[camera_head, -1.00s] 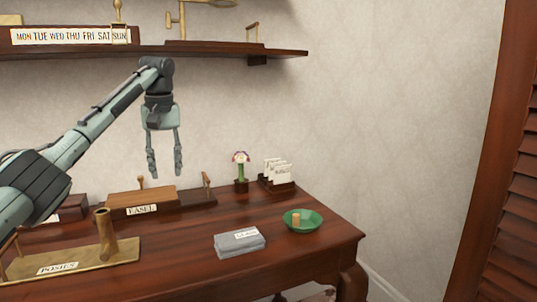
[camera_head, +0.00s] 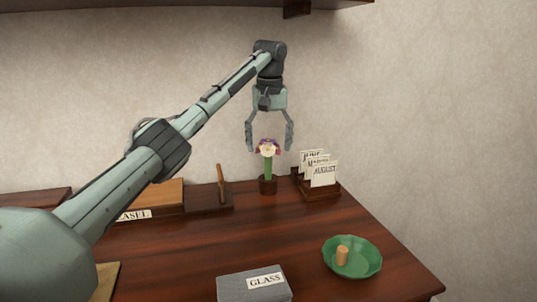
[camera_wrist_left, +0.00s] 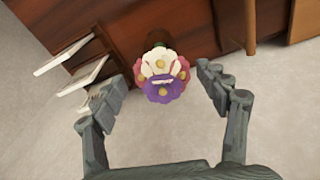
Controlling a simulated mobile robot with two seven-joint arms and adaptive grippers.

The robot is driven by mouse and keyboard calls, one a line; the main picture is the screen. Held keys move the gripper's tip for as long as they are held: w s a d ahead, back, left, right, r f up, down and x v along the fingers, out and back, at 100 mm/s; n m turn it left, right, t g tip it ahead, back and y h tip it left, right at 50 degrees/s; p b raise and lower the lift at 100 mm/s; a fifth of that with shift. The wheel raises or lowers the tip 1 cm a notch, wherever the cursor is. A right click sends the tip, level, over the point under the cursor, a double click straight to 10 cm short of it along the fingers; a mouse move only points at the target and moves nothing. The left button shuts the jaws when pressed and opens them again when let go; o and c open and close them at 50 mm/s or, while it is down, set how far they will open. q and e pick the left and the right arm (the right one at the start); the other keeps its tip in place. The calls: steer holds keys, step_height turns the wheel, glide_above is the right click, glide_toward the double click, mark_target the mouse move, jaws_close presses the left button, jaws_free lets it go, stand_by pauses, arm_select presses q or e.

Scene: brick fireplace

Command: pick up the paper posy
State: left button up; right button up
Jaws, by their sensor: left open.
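The paper posy (camera_head: 267,165) has purple and white flowers on a green stem. It stands upright in a small dark pot at the back of the wooden desk. My left gripper (camera_head: 270,146) points down over it, open, with a finger on either side of the flower head. In the left wrist view the posy's blooms (camera_wrist_left: 161,76) show from above between the open fingers (camera_wrist_left: 163,88), apart from both. The stem is mostly hidden there. My right gripper is not in view.
A card holder (camera_head: 318,186) with month cards stands just right of the posy. A wooden easel stand (camera_head: 209,196) is to the left. A green bowl (camera_head: 352,257) with a cork-like piece and a grey cloth labelled GLASS (camera_head: 254,288) lie nearer.

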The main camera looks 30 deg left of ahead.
mark_target(268, 161)
arm_select(q)
steer(key=shift+f, duration=0.5)
steer(key=f, duration=0.4)
steer(key=shift+w+a+f, duration=0.2)
steer(key=shift+a+f, duration=0.05)
steer(key=shift+f, duration=0.1)
steer(key=c, duration=1.1)
steer(key=shift+c, duration=0.2)
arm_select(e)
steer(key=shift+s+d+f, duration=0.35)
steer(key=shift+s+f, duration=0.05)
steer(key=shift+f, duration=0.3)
